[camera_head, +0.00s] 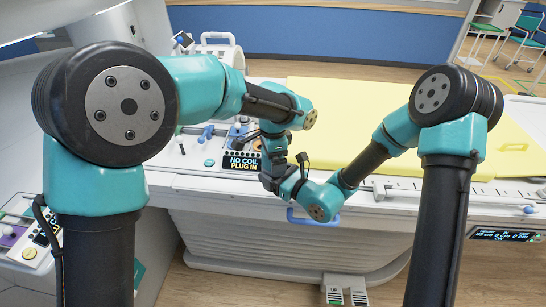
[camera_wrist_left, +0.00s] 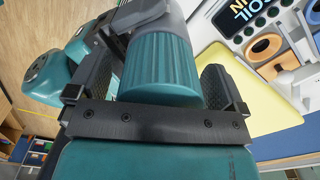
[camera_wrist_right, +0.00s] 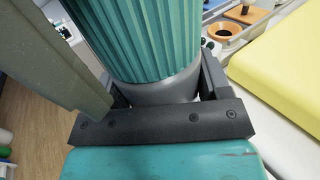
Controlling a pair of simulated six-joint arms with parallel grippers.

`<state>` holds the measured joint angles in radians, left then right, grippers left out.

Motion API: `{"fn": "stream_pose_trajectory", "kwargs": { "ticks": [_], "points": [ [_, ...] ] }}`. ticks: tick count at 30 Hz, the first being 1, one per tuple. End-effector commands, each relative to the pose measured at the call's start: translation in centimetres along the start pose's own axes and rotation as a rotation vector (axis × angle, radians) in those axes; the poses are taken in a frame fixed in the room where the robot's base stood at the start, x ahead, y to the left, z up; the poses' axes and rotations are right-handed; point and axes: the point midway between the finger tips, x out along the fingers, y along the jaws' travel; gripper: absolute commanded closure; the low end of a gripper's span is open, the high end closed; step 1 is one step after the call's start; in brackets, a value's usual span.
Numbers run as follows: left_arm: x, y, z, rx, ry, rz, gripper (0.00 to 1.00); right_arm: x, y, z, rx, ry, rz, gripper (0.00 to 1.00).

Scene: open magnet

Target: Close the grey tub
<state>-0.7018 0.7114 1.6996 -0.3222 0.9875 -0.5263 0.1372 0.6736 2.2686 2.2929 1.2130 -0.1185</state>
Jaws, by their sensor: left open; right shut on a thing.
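The grey tub (camera_wrist_right: 172,88) is in my right gripper (camera_head: 287,180); its smooth grey band shows low between the fingers in the right wrist view. A teal ribbed lid (camera_wrist_right: 138,38) stands against the tub's end. In the left wrist view the lid (camera_wrist_left: 160,75) lies between the spread fingers of my left gripper (camera_wrist_left: 150,92), with grey (camera_wrist_left: 158,18) behind it. I cannot tell whether the left fingers touch the lid or whether it is fully seated. In the head view the grippers meet near the middle, and the tub is not clearly visible.
A yellow pad (camera_head: 350,110) covers the bed behind and right of the grippers. A panel reading "NO COIL PLUG IN" (camera_head: 240,162) is close on the left. A blue handle (camera_head: 312,220) is below the grippers. Open wooden floor (camera_head: 215,285) is in front.

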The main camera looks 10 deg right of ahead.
Motion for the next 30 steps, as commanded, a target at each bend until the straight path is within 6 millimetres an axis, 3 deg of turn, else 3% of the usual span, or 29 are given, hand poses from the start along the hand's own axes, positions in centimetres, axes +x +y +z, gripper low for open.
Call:
{"fn": "stream_pose_trajectory", "kwargs": {
  "ticks": [8,22,30],
  "points": [
    [-1.3,0.0,0.0,0.0,0.001,-0.002,0.02,0.0,0.0,0.1,-0.001,-0.002,0.0,0.96],
    [-9.5,0.0,0.0,0.0,0.003,-0.003,0.02,0.0,0.0,0.1,-0.001,-0.002,0.0,0.96],
    [-11.9,0.0,0.0,0.0,0.0,0.0,0.02,0.0,0.0,0.1,-0.001,-0.002,0.0,0.96]
  ]
}}
